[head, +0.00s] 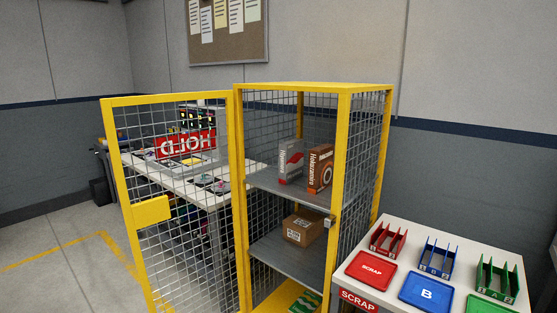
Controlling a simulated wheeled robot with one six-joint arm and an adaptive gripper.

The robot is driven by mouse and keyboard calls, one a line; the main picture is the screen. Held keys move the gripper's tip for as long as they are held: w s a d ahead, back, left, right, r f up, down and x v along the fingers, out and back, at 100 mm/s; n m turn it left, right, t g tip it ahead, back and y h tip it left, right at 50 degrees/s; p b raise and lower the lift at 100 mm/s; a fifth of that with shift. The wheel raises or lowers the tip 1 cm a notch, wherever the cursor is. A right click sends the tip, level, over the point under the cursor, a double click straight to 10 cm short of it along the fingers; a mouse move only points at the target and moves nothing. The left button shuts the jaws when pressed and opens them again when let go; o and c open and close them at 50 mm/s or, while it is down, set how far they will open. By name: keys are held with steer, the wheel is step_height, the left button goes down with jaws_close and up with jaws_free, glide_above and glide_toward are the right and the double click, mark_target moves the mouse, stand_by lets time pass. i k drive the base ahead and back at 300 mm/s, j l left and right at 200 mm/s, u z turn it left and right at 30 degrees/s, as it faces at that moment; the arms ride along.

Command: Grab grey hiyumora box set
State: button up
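The grey box (290,162), white-grey with a red mark and lettering that looks like "Hiyumora", stands upright on the upper shelf (262,183) of a yellow-framed mesh cage cabinet. An orange-brown box (320,168) with white lettering and a round mark stands close to its right. The cabinet's mesh door (170,215) is swung open to the left, so the front is open. My gripper is not in view.
A cardboard box (303,229) sits on the lower shelf (270,258). A white table (378,232) with red, blue and green trays and racks stands right of the cabinet. A cluttered workbench shows behind the open door. Open floor (40,240) lies at left.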

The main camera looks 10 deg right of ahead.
mark_target(291, 152)
steer(key=i+j, duration=0.15)
steer(key=j, duration=0.25)
steer(key=i+j+z, duration=0.1)
steer(key=j, duration=0.25)
steer(key=i+j, duration=0.2)
steer(key=j, duration=0.2)
steer(key=i+j+z, duration=0.15)
steer(key=j, duration=0.25)
steer(key=i+j, duration=0.15)
steer(key=j, duration=0.25)
steer(key=i+j+z, duration=0.1)
steer(key=j, duration=0.35)
